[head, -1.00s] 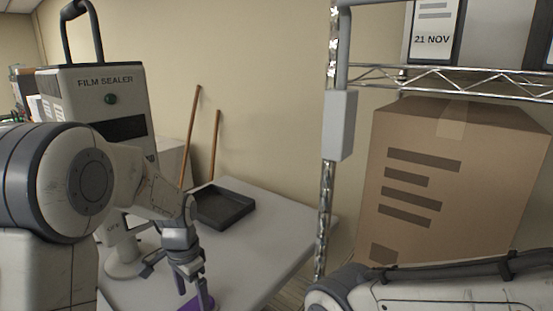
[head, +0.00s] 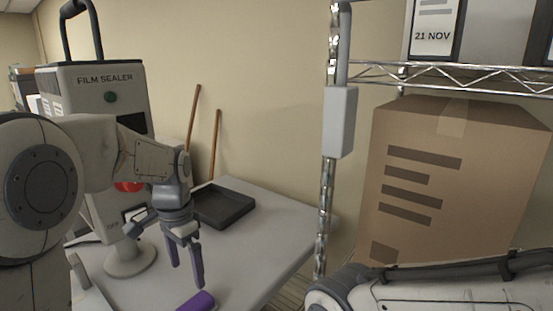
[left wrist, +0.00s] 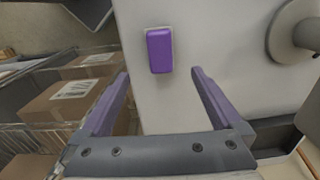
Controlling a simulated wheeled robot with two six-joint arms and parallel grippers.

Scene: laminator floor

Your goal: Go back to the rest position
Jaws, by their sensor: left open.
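My left gripper (head: 186,262) is open and empty above the table, its fingers pointing down. It also shows in the left wrist view (left wrist: 160,90), with nothing between its fingers. A purple block (head: 197,302) lies on the white table near the bottom of the head view. In the left wrist view the purple block (left wrist: 160,50) lies beyond the fingertips, apart from them. My right arm shows at the lower right of the head view, but its gripper is out of view.
The film sealer (head: 98,95) stands on the table (head: 262,225) close to my left arm. A dark tray (head: 224,206) lies behind the gripper. A wire shelf post (head: 326,200) and a large carton (head: 450,180) stand at right. The table's right part is clear.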

